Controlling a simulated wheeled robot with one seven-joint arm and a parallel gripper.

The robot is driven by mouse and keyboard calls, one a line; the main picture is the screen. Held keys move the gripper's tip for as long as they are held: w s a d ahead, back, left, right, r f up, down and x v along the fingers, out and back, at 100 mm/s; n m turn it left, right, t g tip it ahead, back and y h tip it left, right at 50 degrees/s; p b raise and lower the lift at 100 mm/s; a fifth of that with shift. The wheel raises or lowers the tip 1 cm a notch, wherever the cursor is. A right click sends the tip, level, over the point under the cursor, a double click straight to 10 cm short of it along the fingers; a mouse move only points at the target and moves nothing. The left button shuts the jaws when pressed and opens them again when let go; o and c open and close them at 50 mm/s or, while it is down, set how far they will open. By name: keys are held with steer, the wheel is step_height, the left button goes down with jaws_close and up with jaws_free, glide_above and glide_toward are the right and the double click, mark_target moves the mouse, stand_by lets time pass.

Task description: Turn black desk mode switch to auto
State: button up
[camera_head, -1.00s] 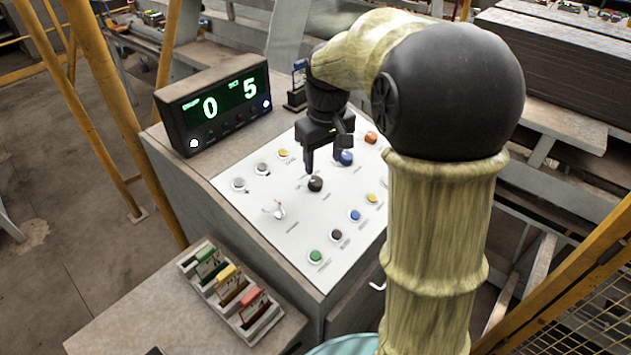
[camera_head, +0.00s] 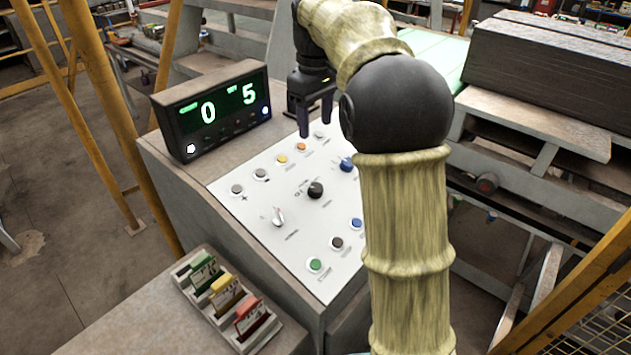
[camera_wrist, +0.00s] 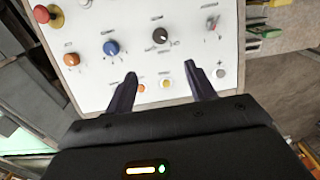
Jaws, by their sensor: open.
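The black mode switch (camera_head: 315,190) is a round knob near the middle of the white panel on the desk. It also shows in the wrist view (camera_wrist: 160,36), beyond my fingertips, with a light pointer mark on it. Its printed labels are too small to read. My gripper (camera_head: 317,118) is open and empty above the far part of the panel, apart from the knob. In the wrist view its two fingers (camera_wrist: 160,72) stand wide apart over the panel. The white panel (camera_head: 255,215) is otherwise mostly in view, with its right side partly behind my arm.
Several buttons line the panel edges. A display (camera_head: 215,108) reading 0 and 5 stands at the back left. A card tray (camera_head: 236,335) sits at front left. A red mushroom button (camera_wrist: 46,15) shows.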

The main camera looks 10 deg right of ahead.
mark_target(316, 186)
step_height(316, 186, down, 17)
stand_by(0.6)
steer(key=shift+c, duration=0.2)
steer(key=shift+p, duration=0.3)
steer(key=c, duration=0.9)
